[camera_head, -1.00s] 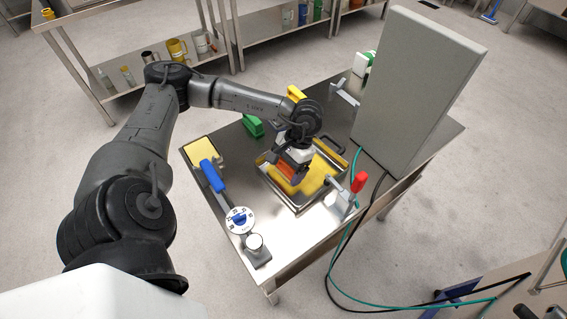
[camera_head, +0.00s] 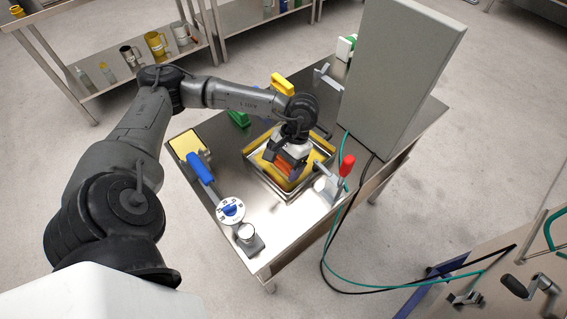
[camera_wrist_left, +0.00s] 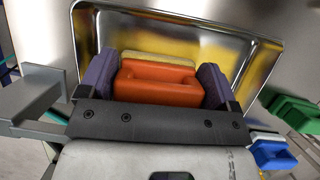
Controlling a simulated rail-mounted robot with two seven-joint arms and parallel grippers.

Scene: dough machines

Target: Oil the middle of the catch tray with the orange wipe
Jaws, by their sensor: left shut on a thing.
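The orange wipe (camera_wrist_left: 156,82) is held between the two purple-grey pads of my left gripper (camera_wrist_left: 155,88), which is shut on it. A pale yellow layer shows along the wipe's far side in the left wrist view. The metal catch tray (camera_head: 262,184) lies on the steel table, and my left gripper (camera_head: 284,168) is over its inside. The tray's rim also shows in the left wrist view (camera_wrist_left: 180,20). Yellow patches show on the tray's inside. Whether the wipe touches the tray floor I cannot tell. My right gripper is not in view.
A tall grey box (camera_head: 395,80) stands behind the tray. A red-handled clamp (camera_head: 346,166) is at the tray's right. A blue-handled tool (camera_head: 201,169), a yellow block (camera_head: 184,144), a dial (camera_head: 230,211) and a green block (camera_head: 239,118) are around the left side.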

